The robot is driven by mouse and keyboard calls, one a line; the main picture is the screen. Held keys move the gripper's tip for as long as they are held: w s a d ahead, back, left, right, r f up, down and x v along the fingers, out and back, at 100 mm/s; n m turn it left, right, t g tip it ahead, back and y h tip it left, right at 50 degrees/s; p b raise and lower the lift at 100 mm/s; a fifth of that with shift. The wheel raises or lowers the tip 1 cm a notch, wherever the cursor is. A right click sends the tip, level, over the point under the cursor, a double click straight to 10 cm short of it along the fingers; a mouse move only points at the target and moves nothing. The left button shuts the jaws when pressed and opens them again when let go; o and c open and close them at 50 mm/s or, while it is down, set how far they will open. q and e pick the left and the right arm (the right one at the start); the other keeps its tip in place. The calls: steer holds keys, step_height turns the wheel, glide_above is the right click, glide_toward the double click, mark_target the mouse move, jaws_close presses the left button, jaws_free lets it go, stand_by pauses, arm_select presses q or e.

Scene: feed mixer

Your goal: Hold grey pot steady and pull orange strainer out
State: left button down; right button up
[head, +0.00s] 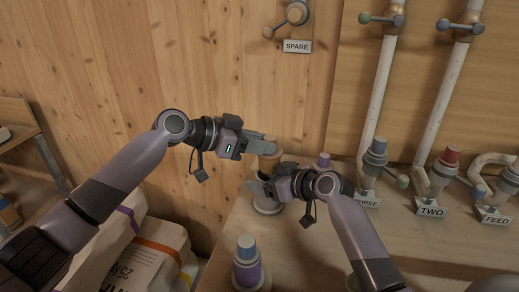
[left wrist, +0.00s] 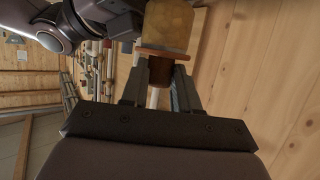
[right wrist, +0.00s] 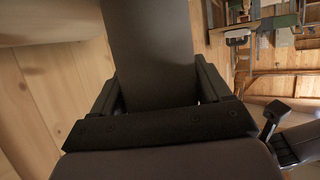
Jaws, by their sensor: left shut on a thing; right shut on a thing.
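The orange strainer (head: 269,161) shows as a small tan-orange piece between my two grippers in the head view. In the left wrist view it is an amber cylinder (left wrist: 168,25) with a brown flange and a narrower brown end. My left gripper (head: 268,145) is shut on that narrow end. The grey pot (right wrist: 150,50) shows in the right wrist view as a dark grey body between the fingers. My right gripper (head: 254,187) is shut on it, below the left one. In the head view it mostly hides the pot. I cannot tell whether the strainer's far end is inside the pot.
A purple container with a blue top (head: 247,262) stands at the bench's front. Valves and white pipes line the right side, with labels THREE, TWO (head: 431,211) and FEED. A SPARE sign (head: 297,46) hangs on the wooden wall. Paper sacks (head: 150,255) lie at lower left.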

stand_by(0.3)
steer(key=o, duration=1.3)
steer(key=v, duration=1.2)
steer(key=shift+s+f, duration=0.1)
steer(key=shift+s, duration=0.1)
